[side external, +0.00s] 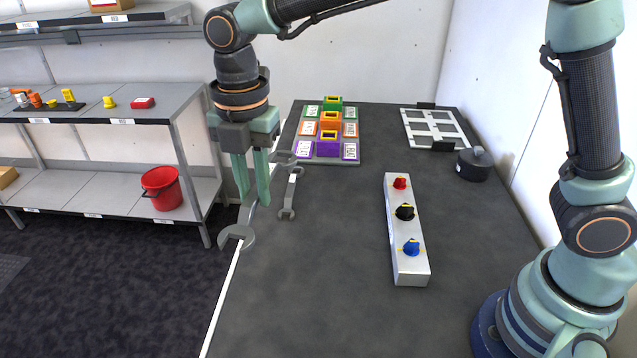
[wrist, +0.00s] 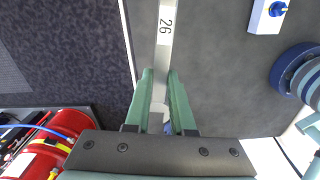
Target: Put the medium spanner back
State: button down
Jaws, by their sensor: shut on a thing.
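My gripper (side external: 252,205) points down at the left edge of the dark table (side external: 330,290), shut on a long grey spanner (side external: 237,238). In the side view this spanner slants from an open jaw at the lower left towards the upper right, partly behind my fingers. In the wrist view the spanner (wrist: 165,30) bears the number 26 and runs between my fingertips (wrist: 160,78) out of the top. A shorter grey spanner (side external: 290,193) lies on the table just right of it. I cannot tell from the size alone which one is medium.
A silver block with red, black and blue knobs (side external: 408,240) stands at mid-table. Coloured holders on a tray (side external: 328,152), a white frame (side external: 433,128) and a black round object (side external: 474,163) are behind. A wall rail (side external: 130,35) is at upper left. The front table is clear.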

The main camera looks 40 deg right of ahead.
aim_at(265, 294)
jog(key=shift+s+a+r+n, duration=0.15)
jog(key=shift+s+a+n, duration=0.4)
jog(key=shift+a+n, duration=0.2)
notch_tip(265, 294, down, 20)
jog(key=shift+a+r, duration=0.1)
jog(key=shift+r, duration=0.05)
jog(key=c, duration=0.8)
grip_release()
jog(key=shift+o, duration=0.2)
